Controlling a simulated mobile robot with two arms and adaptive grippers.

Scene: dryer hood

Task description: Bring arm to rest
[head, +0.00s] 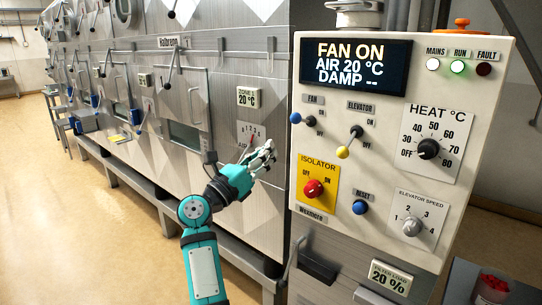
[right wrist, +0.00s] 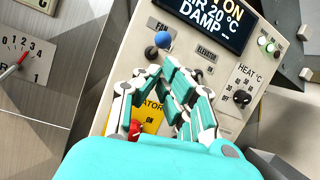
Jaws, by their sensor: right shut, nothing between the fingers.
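My right gripper (head: 263,157) is in front of the steel dryer wall, just left of the control panel (head: 445,85). Its fingers are shut and hold nothing. In the right wrist view the shut fingers (right wrist: 155,72) appear in front of the panel and cover part of it, including much of the yellow isolator plate. In the head view the gripper looks apart from the panel's knobs; its exact distance from the panel is hard to judge. My left gripper is in neither view.
The panel display (head: 355,66) reads FAN ON, AIR 20 °C, DAMP --. The blue-tipped fan lever (head: 296,118), yellow-tipped elevator lever (head: 343,152) and red isolator knob (head: 313,189) stick out near the gripper. A heat dial (head: 428,149) sits further right. Open floor (head: 90,210) lies left.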

